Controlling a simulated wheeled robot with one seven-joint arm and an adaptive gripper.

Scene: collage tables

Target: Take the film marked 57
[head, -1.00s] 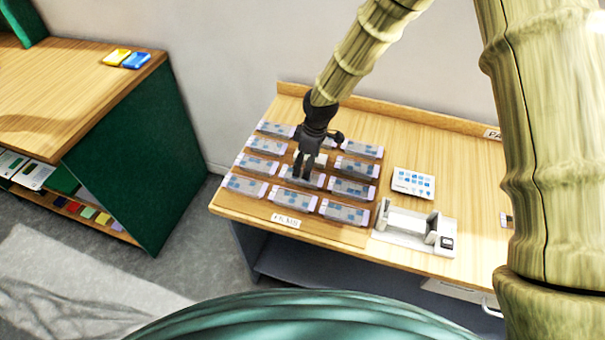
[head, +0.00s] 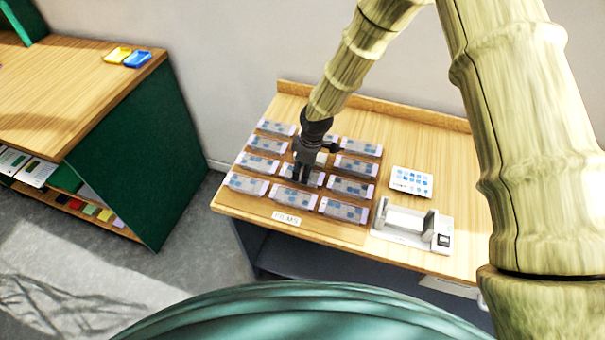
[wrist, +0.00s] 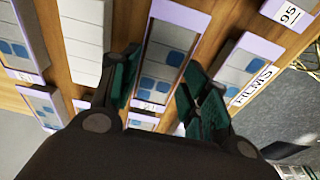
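Flat film packs with grey bodies, blue squares and lilac ends lie in rows on the table. I cannot read a 57 on any of them. My gripper (head: 301,175) is over the middle of the rows and points down. In the wrist view my gripper (wrist: 158,92) is open, with its green fingers on either side of one film (wrist: 168,50). That film's end label is partly hidden and unreadable. I cannot tell whether the fingers touch it. Another film (wrist: 289,14) at the top right is marked 95.
A FILMS sign (head: 286,219) is at the table's front edge. A white card with blue squares (head: 411,182) and a light grey device (head: 412,228) stand right of the films. Another table (head: 80,75) with yellow and blue trays is at the left. Neighbouring films lie close together.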

